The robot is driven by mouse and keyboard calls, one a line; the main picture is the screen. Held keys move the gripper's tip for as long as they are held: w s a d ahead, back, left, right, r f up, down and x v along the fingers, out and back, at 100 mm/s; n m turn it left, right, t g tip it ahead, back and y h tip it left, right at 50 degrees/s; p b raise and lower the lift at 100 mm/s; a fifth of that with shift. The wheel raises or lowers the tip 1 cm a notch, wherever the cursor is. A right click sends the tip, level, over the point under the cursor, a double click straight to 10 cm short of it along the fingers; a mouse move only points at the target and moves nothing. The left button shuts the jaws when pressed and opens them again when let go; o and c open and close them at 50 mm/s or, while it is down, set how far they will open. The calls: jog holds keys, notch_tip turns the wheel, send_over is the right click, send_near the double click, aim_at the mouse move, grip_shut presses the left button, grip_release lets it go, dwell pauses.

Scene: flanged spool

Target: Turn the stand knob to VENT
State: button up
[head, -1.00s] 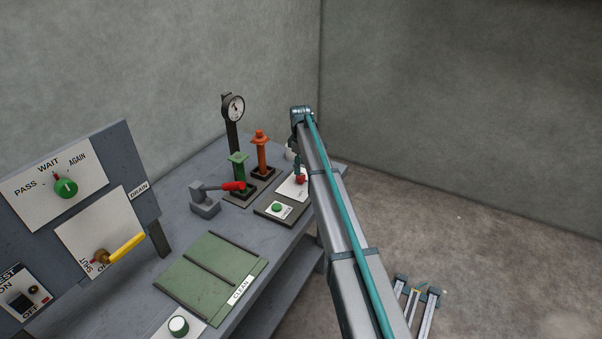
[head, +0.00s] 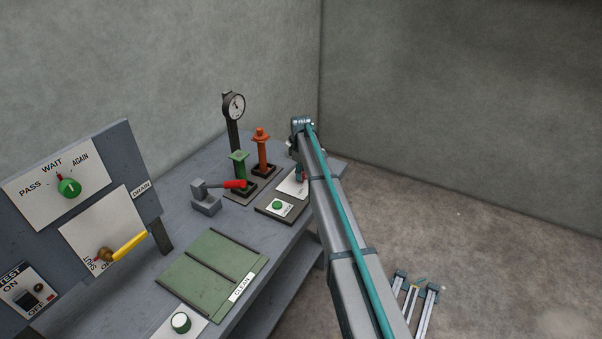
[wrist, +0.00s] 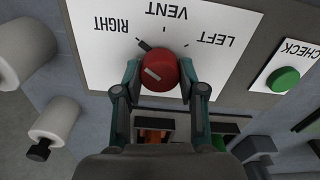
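The stand knob (wrist: 158,70) is a red round knob with a pale line on its face. It sits on a white plate (wrist: 108,62) printed RIGHT, VENT and LEFT, seen upside down in the wrist view. Its dark pointer is at the RIGHT mark, not VENT. My gripper (wrist: 160,66) has one teal finger on each side of the knob, very close to it. I cannot tell whether both fingers press on it. In the head view my gripper (head: 300,172) is over the plate, and the knob is mostly hidden behind it.
A green CHECK button (wrist: 285,79) is beside the plate. On the bench, a green post (head: 238,170), an orange post (head: 262,150), a gauge (head: 234,106) and a red-handled lever (head: 226,185) stand nearby. A panel (head: 140,170) with another knob is at left.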

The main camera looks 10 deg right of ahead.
jog(key=shift+c, duration=1.1)
jog(key=shift+m, duration=0.3)
jog(key=m+b, duration=0.2)
jog(key=m, duration=0.1)
jog(key=shift+f, duration=0.1)
jog(key=m+b, duration=0.1)
jog(key=m, duration=0.2)
jog(key=shift+m+b, duration=0.35)
jog(key=shift+m, duration=0.05)
jog(key=shift+m+b, duration=0.45)
jog(key=shift+m, duration=1.15)
jog(key=o, duration=1.1)
